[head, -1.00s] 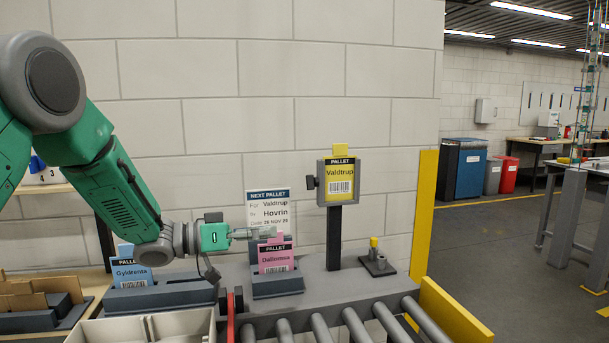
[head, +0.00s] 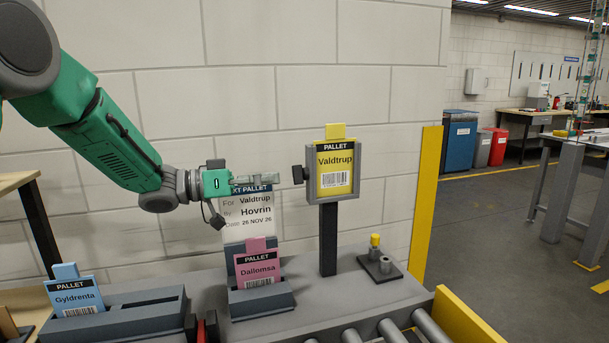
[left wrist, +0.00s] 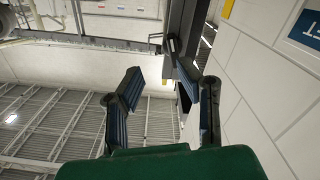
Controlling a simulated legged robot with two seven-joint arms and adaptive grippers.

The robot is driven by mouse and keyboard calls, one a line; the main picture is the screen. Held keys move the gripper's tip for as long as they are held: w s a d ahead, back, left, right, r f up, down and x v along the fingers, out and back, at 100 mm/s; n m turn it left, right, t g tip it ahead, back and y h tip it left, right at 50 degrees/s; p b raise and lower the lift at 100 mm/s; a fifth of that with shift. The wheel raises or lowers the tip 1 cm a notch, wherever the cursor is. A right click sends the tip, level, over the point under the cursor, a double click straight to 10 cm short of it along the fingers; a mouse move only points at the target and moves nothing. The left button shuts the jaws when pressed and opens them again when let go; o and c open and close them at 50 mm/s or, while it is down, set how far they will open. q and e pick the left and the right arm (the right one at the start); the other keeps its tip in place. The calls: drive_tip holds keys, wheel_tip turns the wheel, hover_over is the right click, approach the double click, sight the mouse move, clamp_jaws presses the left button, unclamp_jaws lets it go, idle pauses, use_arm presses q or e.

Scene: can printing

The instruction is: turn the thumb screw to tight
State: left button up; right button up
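The dark thumb screw (head: 299,174) sticks out from the left side of the grey sign frame (head: 357,172), which stands on a dark post. The frame holds a yellow "PALLET Valdtrup" card (head: 334,180). My left gripper (head: 268,179) points right at about the screw's height, its tips a short gap left of it. It covers the top of the "NEXT PALLET" sheet. In the left wrist view the two fingers (left wrist: 168,88) are spread apart with nothing between them. A dark part, likely the screw (left wrist: 171,45), lies beyond them. My right gripper is not in view.
A pink "Dallomsa" card (head: 257,266) stands in a grey holder below my gripper, before the white sheet (head: 247,213). A blue "Gyldrenta" card (head: 76,298) is at the left. A small block with pegs (head: 380,268) sits right of the post. Rollers (head: 395,331) run in front.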

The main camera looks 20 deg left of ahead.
sight(304, 175)
use_arm(q)
drive_tip(key=x, duration=0.6)
drive_tip(key=shift+w+a+f, duration=0.1)
drive_tip(key=shift+w+f, duration=0.05)
drive_tip(key=shift+w, duration=0.35)
drive_tip(key=shift+w+a+f, duration=0.1)
drive_tip(key=shift+a+f, duration=0.1)
drive_tip(key=shift+a, duration=0.6)
clamp_jaws()
drive_tip(key=shift+r, duration=0.15)
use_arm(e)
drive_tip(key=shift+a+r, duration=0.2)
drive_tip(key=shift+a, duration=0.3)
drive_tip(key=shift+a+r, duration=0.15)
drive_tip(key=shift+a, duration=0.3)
